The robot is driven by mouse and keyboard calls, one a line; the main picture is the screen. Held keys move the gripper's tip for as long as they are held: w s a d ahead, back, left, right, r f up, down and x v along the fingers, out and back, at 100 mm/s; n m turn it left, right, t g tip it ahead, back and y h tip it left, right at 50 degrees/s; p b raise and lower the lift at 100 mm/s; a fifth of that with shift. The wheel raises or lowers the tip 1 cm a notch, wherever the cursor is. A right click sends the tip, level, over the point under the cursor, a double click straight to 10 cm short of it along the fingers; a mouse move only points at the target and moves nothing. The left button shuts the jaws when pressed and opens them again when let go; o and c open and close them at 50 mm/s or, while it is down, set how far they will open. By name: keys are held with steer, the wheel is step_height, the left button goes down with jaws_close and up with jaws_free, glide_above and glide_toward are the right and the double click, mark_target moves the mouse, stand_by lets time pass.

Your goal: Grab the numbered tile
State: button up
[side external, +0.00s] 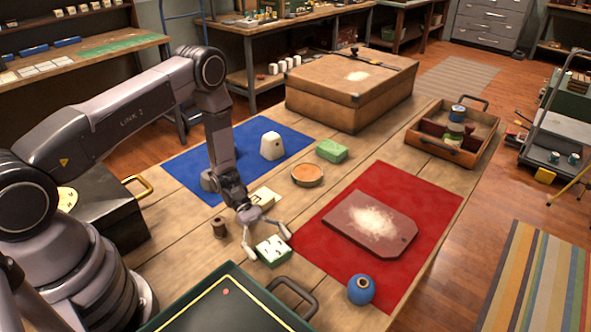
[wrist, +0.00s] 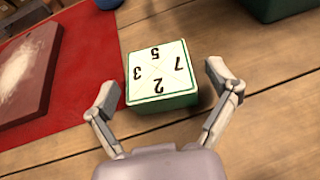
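The numbered tile (side external: 273,250) is a small block with a white top and green sides, lying on the wooden table. My gripper (side external: 268,242) is open, pointing down at the tile. In the wrist view its two fingers (wrist: 163,82) stand apart, one at each side of the tile's near part, with visible gaps. I cannot tell the exact height of the fingertips above the table.
A red mat (side external: 311,239) with a board (side external: 345,228) lies to the right. An orange dish (side external: 307,175) stands behind.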

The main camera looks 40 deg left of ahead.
steer(key=c, duration=1.1)
steer(key=shift+o, duration=0.2)
